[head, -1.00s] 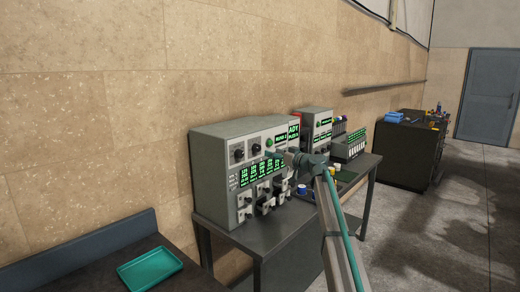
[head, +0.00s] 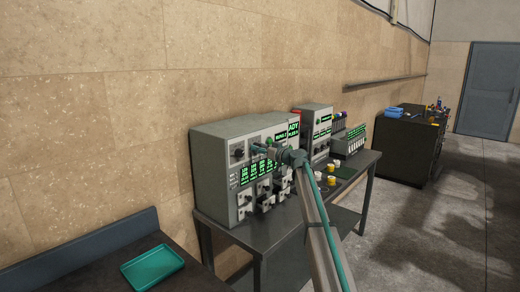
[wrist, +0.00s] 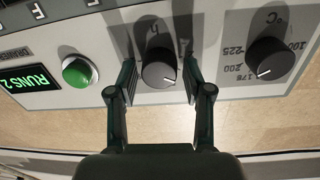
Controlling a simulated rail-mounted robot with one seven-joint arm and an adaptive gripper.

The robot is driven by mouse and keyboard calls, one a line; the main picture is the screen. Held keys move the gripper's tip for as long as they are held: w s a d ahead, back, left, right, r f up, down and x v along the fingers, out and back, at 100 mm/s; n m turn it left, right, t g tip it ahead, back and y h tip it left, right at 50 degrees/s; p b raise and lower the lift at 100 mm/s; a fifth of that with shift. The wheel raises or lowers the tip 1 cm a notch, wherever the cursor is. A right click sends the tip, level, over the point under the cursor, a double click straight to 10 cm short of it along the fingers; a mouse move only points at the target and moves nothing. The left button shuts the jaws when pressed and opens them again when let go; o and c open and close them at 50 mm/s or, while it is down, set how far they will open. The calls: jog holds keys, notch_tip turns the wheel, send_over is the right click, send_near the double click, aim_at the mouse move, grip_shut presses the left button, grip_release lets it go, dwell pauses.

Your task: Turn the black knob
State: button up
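A black knob (wrist: 159,72) marked "h" sits on the panel of a grey control box (head: 207,174). In the wrist view my gripper (wrist: 158,60) is open, with one finger on each side of this knob. Narrow gaps seem to show beside the knob, but I cannot tell contact for sure. A second black knob (wrist: 270,59), marked °C, sits to the right in the wrist view and outside the fingers. It also shows in the head view (head: 239,152). In the head view my gripper (head: 257,149) is at the panel and hides the "h" knob.
A green button (wrist: 77,72) and a lit "RUNS" display (wrist: 29,78) are left of the knob in the wrist view. Lower switches (head: 246,211) project from the box. The box stands on a dark table (head: 300,216). A teal tray (head: 152,268) lies at front left.

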jog(key=c, duration=0.7)
jog(key=shift+f+m+b, duration=0.1)
jog(key=shift+m+b, duration=0.2)
jog(key=shift+b, duration=0.15)
jog(key=shift+w+d+m+g+y+p, duration=0.1)
jog(key=shift+m+g+y+p, duration=0.2)
jog(key=shift+m, duration=7.25)
jog(key=shift+d+m+g+y+p, duration=0.15)
jog(key=shift+m+g, duration=0.25)
jog(key=shift+m, duration=7.15)
jog(key=shift+a, duration=0.15)
